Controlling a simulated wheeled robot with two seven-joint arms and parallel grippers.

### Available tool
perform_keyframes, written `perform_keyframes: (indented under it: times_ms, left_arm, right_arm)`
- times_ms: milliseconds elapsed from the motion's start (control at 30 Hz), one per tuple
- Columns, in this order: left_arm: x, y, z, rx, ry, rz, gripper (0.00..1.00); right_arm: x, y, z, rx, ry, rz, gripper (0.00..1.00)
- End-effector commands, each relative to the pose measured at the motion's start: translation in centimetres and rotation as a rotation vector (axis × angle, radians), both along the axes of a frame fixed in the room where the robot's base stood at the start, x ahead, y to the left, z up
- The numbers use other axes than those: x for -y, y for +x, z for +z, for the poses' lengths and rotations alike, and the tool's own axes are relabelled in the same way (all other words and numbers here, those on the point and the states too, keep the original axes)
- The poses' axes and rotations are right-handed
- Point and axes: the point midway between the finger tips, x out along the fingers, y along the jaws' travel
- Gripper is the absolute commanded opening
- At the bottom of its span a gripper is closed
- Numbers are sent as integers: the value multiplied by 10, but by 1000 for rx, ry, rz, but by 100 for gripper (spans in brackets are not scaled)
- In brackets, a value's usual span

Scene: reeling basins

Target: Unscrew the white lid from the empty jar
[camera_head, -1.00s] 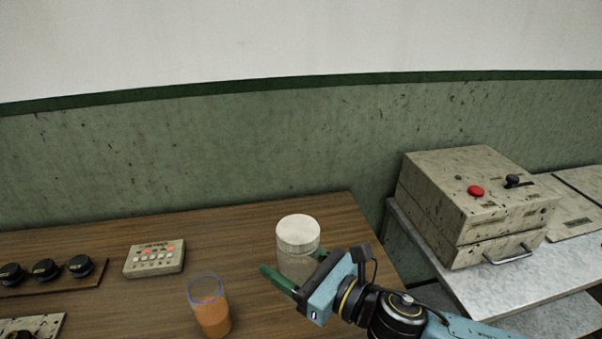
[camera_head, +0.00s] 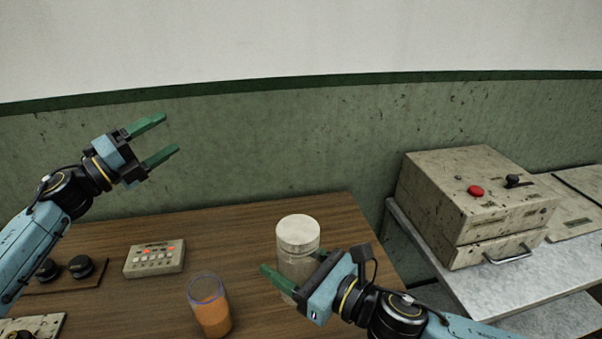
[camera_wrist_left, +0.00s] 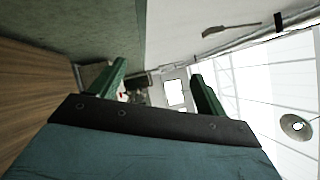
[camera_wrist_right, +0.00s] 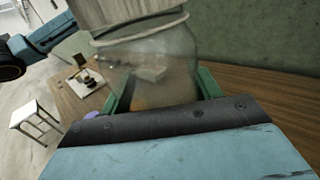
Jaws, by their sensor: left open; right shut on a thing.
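The empty clear jar (camera_head: 296,268) stands upright on the wooden table, with its white lid (camera_head: 298,229) on top. My right gripper (camera_head: 290,283) is shut on the jar's glass body, below the lid. The right wrist view shows the jar (camera_wrist_right: 155,65) between the green fingers and the lower part of the lid (camera_wrist_right: 125,15) at the top edge. My left gripper (camera_head: 160,139) is open and empty, raised above the table's back left and apart from the jar. Its spread fingers (camera_wrist_left: 158,85) show nothing between them in the left wrist view.
A jar with orange contents (camera_head: 211,312) stands left of the empty jar. A small button box (camera_head: 155,259) and a board with black knobs (camera_head: 80,267) lie further left. A beige machine (camera_head: 480,200) with a red button stands on a side table at right.

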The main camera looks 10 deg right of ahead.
Motion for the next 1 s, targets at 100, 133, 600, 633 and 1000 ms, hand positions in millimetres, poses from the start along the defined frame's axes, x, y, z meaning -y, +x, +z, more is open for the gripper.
perform_keyframes:
  times_ms: [100, 133, 600, 633, 1000]
  left_arm:
    - [55, -18, 24, 128, 105, -138, 75]
    - [68, -24, 28, 159, 132, -174, 75]
    - [247, -164, 59, 863, 764, -875, 75]
    - [254, -174, 56, 919, 823, -932, 75]
    - [255, -227, 32, 1365, 1525, -1538, 75]
  right_arm:
    - [0, 0, 0, 1, 1, 0, 0]
    - [0, 0, 0, 1, 1, 0, 0]
    - [0, 0, 0, 1, 1, 0, 0]
    - [0, 0, 0, 1, 1, 0, 0]
    - [0, 0, 0, 1, 1, 0, 0]
